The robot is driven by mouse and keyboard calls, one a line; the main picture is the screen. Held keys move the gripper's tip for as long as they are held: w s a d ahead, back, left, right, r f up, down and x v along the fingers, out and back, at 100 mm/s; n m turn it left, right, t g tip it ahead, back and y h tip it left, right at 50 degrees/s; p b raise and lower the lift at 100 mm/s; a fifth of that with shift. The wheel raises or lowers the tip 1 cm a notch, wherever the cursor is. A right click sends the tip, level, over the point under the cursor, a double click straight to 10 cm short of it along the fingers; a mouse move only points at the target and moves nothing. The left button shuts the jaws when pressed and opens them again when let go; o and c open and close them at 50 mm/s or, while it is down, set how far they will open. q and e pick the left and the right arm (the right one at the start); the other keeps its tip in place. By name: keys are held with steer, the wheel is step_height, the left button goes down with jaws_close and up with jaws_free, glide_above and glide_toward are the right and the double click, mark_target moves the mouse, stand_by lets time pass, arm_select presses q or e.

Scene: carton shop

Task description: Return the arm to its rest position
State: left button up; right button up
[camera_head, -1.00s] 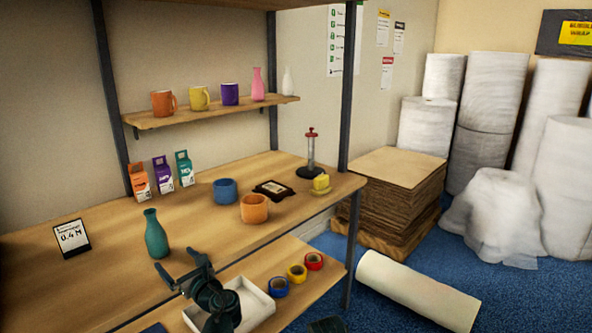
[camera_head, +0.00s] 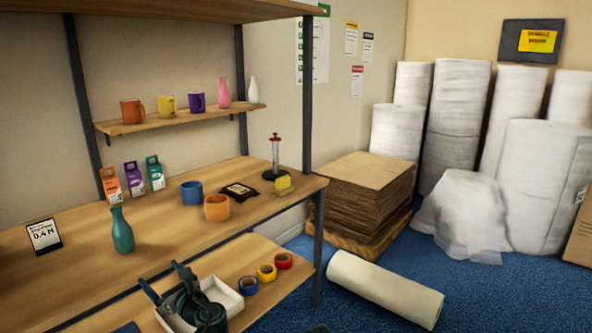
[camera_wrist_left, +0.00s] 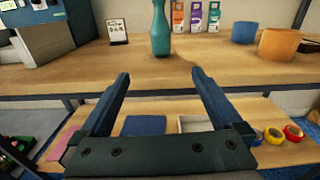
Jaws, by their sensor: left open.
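My left gripper (camera_head: 162,283) is at the bottom of the head view, in front of the workbench edge and over the lower shelf. In the left wrist view its two fingers (camera_wrist_left: 159,88) stand wide apart with nothing between them. A teal vase (camera_head: 122,232) stands upright on the bench beyond the gripper. It also shows in the left wrist view (camera_wrist_left: 160,32), past the fingertips and apart from them. My right gripper is in neither view.
The bench (camera_head: 165,225) holds a blue pot (camera_head: 191,192), an orange pot (camera_head: 217,207) and a sign (camera_head: 44,236). The lower shelf has a white tray (camera_head: 226,296) and tape rolls (camera_head: 266,272). A paper roll (camera_head: 385,288) lies on the blue floor.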

arm_select(q)
steer(key=s+d+f+n+g+h, duration=0.3)
steer(key=s+d+f+n, duration=0.1)
steer(key=d+f+n, duration=0.3)
steer(key=s+d+f+n+g+h, duration=0.3)
steer(key=d+f+n, duration=0.2)
steer(key=f+n, duration=0.25)
steer(key=s+d+f+n+g+h, duration=0.3)
steer(key=s+d+f, duration=0.1)
steer(key=s+d, duration=0.25)
steer(key=s+d+f+n+g+h, duration=0.25)
steer(key=s+d+n, duration=0.2)
steer(key=d, duration=0.35)
step_height(320, 180, up, 18)
steer(key=s+d+p, duration=0.1)
steer(key=p, duration=1.7)
steer(key=shift+s+d+f+h, duration=0.15)
steer(key=shift+f+h, duration=0.05)
steer(key=shift+h, duration=0.25)
